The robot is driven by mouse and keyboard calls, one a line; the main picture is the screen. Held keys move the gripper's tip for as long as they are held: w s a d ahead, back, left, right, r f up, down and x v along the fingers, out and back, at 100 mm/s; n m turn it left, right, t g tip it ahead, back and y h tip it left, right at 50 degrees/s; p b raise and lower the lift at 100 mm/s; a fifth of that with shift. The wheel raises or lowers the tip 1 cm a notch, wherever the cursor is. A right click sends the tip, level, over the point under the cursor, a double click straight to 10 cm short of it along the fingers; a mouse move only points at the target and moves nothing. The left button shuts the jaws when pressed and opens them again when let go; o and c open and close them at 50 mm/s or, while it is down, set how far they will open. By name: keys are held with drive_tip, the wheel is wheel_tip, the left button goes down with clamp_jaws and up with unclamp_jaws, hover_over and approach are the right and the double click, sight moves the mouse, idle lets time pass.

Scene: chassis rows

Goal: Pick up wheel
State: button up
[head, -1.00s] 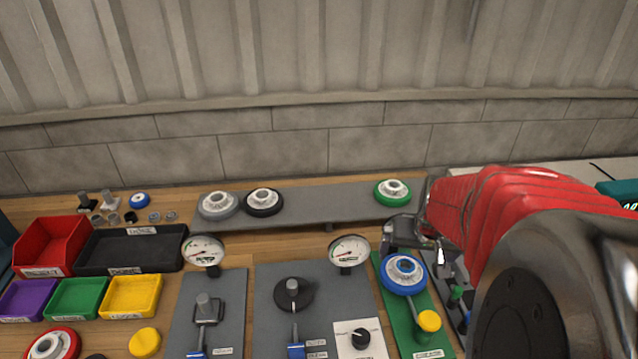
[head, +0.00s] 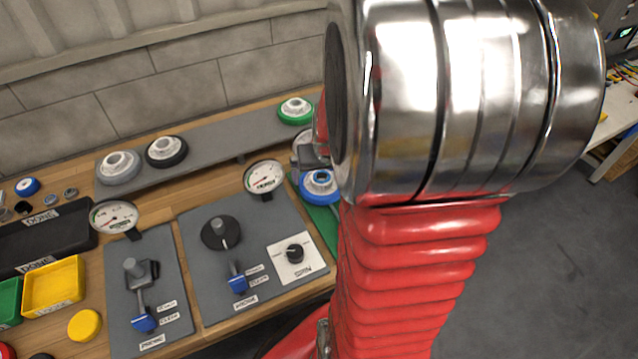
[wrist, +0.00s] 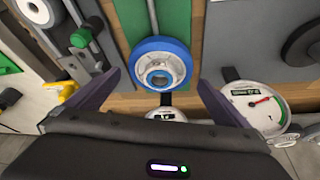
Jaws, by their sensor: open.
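Several wheels are in view. A blue-rimmed wheel with a pale hub (head: 320,183) sits on the green panel at the right end of the bench, partly hidden by my arm. In the wrist view the same blue wheel (wrist: 160,64) shows whole, between and beyond the spread fingers of my gripper (wrist: 160,88). The gripper is open and empty; I cannot tell the exact gap to the wheel. A grey wheel (head: 118,167), a black wheel (head: 167,151) and a green wheel (head: 296,110) sit on the grey shelf.
Dial gauges (head: 264,177) stand close to the blue wheel; one is beside the right finger in the wrist view (wrist: 255,105). Grey panels with knobs and blue levers (head: 237,282) lie left. A yellow tray (head: 52,287) is far left. Open floor (head: 560,250) is at right.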

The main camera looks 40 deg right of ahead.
sight(322, 180)
drive_tip(key=shift+f, duration=0.1)
drive_tip(key=shift+x, duration=2.5)
drive_tip(key=shift+w, duration=0.1)
drive_tip(key=shift+c, duration=0.4)
drive_tip(key=c, duration=1)
drive_tip(key=shift+c, duration=0.4)
wheel_tip(322, 180, up, 18)
